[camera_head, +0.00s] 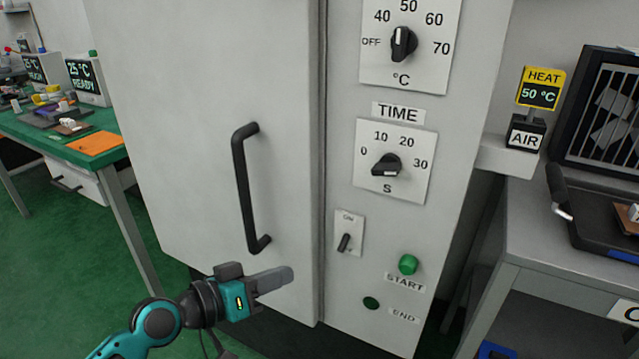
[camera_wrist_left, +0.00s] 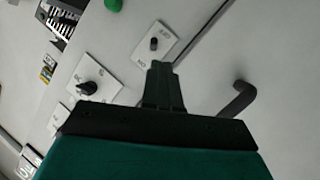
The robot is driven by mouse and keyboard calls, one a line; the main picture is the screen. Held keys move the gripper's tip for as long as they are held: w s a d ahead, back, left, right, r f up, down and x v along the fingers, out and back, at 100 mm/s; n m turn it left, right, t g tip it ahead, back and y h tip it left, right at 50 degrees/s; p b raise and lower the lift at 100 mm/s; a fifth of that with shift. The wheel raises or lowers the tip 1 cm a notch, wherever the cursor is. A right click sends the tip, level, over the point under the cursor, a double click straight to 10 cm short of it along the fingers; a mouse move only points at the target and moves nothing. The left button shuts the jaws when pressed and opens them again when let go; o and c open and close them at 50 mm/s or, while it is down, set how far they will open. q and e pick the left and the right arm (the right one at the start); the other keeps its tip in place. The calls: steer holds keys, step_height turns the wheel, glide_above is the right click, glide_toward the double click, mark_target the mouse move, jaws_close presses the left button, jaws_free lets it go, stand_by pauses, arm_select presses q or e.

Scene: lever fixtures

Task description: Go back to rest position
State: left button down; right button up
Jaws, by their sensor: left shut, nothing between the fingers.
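My left gripper (camera_head: 280,279) is shut and empty in the head view, low in front of the grey cabinet (camera_head: 200,100). It is below the black door handle (camera_head: 243,190) and left of the ON switch (camera_head: 344,242), apart from both. In the left wrist view, the shut fingers (camera_wrist_left: 161,75) point toward the panel, with the switch (camera_wrist_left: 154,44) beyond them and part of the door handle (camera_wrist_left: 240,98) to the right. My right gripper is in neither view.
The panel has a temperature knob (camera_head: 403,44), a time knob (camera_head: 386,165) and a green START button (camera_head: 408,264). A green bench (camera_head: 60,150) stands at the left. A grey table (camera_head: 530,230) with a black tray (camera_head: 590,210) stands at the right.

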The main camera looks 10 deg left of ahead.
arm_select(q)
steer(key=s+a+f+y, duration=0.2)
steer(key=s+f+y, duration=0.5)
steer(key=s+f, duration=0.7)
step_height(320, 180, up, 9)
steer(key=s+a+y+p, duration=0.1)
steer(key=a+p, duration=0.1)
steer(key=p, duration=1.1)
steer(key=shift+s+a+y, duration=0.15)
steer(key=shift+a+y, duration=0.15)
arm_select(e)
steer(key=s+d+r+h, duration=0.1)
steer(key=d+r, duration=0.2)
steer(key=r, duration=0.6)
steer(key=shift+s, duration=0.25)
